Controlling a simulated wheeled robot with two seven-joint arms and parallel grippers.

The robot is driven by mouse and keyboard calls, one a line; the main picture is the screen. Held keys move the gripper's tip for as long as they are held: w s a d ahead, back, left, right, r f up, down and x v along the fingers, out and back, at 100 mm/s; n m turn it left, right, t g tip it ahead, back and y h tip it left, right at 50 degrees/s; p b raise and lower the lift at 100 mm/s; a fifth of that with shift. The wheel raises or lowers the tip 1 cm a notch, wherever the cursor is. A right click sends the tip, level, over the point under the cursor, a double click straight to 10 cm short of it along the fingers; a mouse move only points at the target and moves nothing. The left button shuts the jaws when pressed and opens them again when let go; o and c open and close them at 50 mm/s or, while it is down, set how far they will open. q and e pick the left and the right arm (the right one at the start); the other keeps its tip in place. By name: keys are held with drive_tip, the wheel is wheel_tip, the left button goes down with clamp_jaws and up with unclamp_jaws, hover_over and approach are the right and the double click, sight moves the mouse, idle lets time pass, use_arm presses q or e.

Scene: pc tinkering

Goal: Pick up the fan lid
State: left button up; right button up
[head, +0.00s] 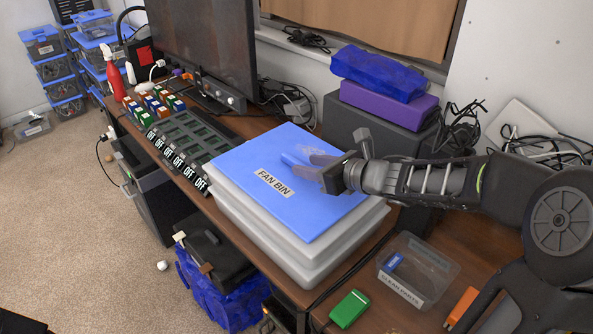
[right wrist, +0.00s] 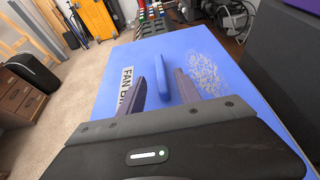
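The fan lid (head: 328,205) is a flat blue lid labelled "FAN BIN". It lies on the grey-white fan bin (head: 280,245) on the desk. My right gripper (head: 312,162) is over the lid at the handle, coming in from the right. In the right wrist view my right gripper (right wrist: 160,80) has its fingers spread, with the handle between or just beyond the tips; contact cannot be told. My left gripper is not in view.
A clear "CLEAN PARTS" box (head: 415,272) and a green block (head: 349,309) are at the front right. A row of slots labelled "OFF" (head: 185,148) lies left of the bin. A purple box (head: 388,105) and cables (head: 458,130) are behind it.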

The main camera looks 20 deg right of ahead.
sight(300, 163)
drive_tip(key=x, duration=0.3)
drive_tip(key=shift+w, duration=0.4)
drive_tip(key=shift+c, duration=0.2)
clamp_jaws()
idle(1.2)
